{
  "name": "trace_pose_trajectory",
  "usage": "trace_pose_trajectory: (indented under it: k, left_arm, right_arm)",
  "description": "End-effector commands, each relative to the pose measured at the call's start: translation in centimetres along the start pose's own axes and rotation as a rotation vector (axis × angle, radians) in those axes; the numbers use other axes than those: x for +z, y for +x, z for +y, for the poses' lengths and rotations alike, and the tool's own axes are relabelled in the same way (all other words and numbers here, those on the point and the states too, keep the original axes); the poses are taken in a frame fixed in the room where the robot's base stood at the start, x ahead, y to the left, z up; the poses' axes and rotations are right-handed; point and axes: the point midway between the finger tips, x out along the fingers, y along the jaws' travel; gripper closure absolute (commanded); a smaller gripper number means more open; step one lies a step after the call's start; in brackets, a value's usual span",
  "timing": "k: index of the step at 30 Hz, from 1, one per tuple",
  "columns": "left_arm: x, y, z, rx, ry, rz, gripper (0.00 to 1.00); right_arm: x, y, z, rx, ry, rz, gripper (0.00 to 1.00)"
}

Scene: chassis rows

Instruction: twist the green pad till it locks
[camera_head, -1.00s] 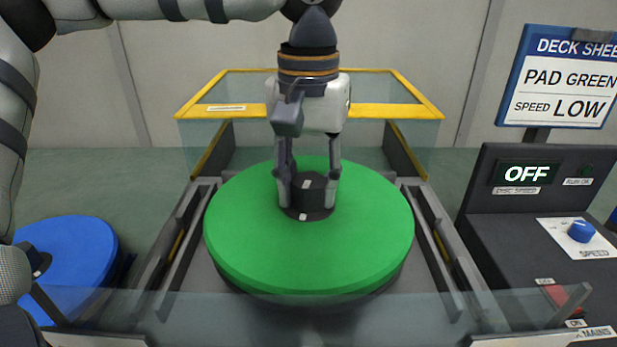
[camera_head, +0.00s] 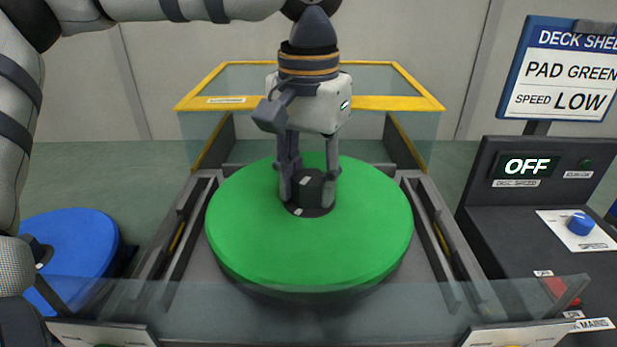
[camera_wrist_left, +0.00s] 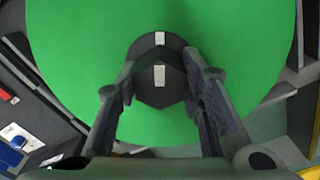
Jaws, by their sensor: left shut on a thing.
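The green pad (camera_head: 255,235) is a thick round disc lying flat on the machine's deck. A black hub (camera_head: 312,190) stands up at its centre. My left gripper (camera_head: 308,182) reaches down from above and is shut on the hub, one finger on each side. In the left wrist view the green pad (camera_wrist_left: 80,60) fills most of the picture. There the hub (camera_wrist_left: 160,90) sits between the fingers, and its white mark lines up with another white mark on the dark base. Whether the pad is locked cannot be seen. My right gripper is out of view.
A clear guard with a yellow frame (camera_head: 385,103) stands behind the pad. A blue pad (camera_head: 80,245) lies at the left. At the right are a control panel reading OFF (camera_head: 527,166), a blue knob (camera_head: 580,224) and a sign (camera_head: 562,85) reading PAD GREEN, SPEED LOW.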

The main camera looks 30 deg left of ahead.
Motion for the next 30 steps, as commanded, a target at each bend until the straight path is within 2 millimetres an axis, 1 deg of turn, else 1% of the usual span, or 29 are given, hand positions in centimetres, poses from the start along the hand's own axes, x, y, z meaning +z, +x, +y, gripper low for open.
trace_pose_trajectory:
  k: [3,10,11,12,13,14,23,26,30]
  left_arm:
    - [0.0,0.2,0.0,0.001,0.275,-0.006,1.0]
    - [0.1,0.3,0.0,0.001,0.802,-0.009,1.0]
    - [0.0,0.3,0.0,0.001,0.806,-0.009,0.61]
    - [0.0,0.3,0.0,0.0,0.801,-0.008,0.52]
    - [0.0,0.3,0.0,0.0,0.8,-0.008,0.45]
    - [0.0,0.3,0.0,0.0,0.8,-0.007,0.42]
    - [0.0,0.1,-0.1,-0.001,0.796,-0.007,0.42]
    - [-0.1,-1.4,-0.1,-0.003,0.795,-0.002,0.42]
    - [-0.1,-5.2,0.0,-0.002,0.794,0.0,0.42]
  right_arm:
    - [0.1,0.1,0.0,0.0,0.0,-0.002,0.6]
    - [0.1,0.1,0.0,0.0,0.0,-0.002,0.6]
    - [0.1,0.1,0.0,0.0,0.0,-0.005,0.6]
    - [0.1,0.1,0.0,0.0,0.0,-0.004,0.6]
    - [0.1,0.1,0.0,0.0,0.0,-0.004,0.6]
    - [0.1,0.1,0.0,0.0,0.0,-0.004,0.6]
    - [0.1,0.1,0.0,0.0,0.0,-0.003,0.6]
    - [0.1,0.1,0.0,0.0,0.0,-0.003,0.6]
    - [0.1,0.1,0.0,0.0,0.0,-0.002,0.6]
